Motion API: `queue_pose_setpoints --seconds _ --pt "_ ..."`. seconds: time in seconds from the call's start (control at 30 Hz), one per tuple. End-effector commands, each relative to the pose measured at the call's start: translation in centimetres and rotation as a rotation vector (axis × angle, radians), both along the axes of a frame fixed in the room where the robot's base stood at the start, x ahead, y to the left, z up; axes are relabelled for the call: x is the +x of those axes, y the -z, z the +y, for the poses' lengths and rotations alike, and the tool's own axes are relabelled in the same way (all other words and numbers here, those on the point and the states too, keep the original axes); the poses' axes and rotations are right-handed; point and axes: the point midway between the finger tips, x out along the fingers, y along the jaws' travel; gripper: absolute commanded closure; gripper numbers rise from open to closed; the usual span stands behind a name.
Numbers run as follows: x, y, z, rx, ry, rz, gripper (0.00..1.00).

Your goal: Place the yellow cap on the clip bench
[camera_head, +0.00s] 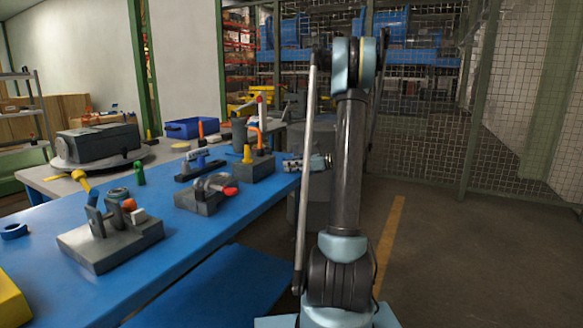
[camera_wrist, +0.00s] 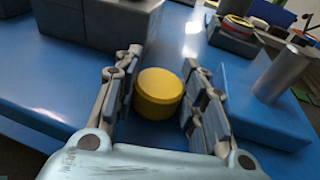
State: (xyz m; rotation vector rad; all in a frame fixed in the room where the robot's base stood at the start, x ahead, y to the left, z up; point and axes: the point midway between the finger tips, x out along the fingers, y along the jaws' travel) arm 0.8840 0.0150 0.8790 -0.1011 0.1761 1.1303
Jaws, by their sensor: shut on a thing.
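The yellow cap (camera_wrist: 158,92) is a short round disc. In the wrist view it sits between the two fingers of my gripper (camera_wrist: 161,62), which is shut on it over the blue table. In the head view my gripper (camera_head: 292,164) is at the table's right edge, and the cap cannot be made out there. Several grey fixtures stand on the table; I cannot tell for certain which is the clip bench. One grey block (camera_head: 118,247) with upright plates is at the front left. Another grey block (camera_head: 197,201) carries a ring-shaped part and a red-orange tip.
The blue table (camera_head: 160,262) also bears a dark block (camera_head: 252,172) with a yellow peg, a blue ring (camera_head: 14,231) and a green piece (camera_head: 139,173). In the wrist view a grey cylinder (camera_wrist: 283,73) stands at right and a grey block (camera_wrist: 100,24) at upper left. Floor at right is clear.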

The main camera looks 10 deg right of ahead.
Motion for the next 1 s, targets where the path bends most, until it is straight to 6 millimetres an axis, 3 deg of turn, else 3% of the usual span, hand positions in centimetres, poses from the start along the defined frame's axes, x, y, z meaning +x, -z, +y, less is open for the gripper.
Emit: queue_pose_setpoints --seconds 0.03,0.1,0.13,0.47,0.63,1.0 --pt "-0.1 0.2 0.0 -0.005 -0.001 0.004 0.60" --pt "-0.1 0.2 0.0 -0.005 -0.001 0.004 0.44" --pt "-0.1 0.2 0.0 -0.006 -0.001 0.004 0.42" --pt "0.0 0.1 -0.1 -0.008 0.002 0.004 0.42" --pt "-0.1 -1.2 -0.2 -0.006 0.002 0.004 0.42" --pt "-3.0 -2.5 -6.5 -0.004 0.003 0.003 0.42"
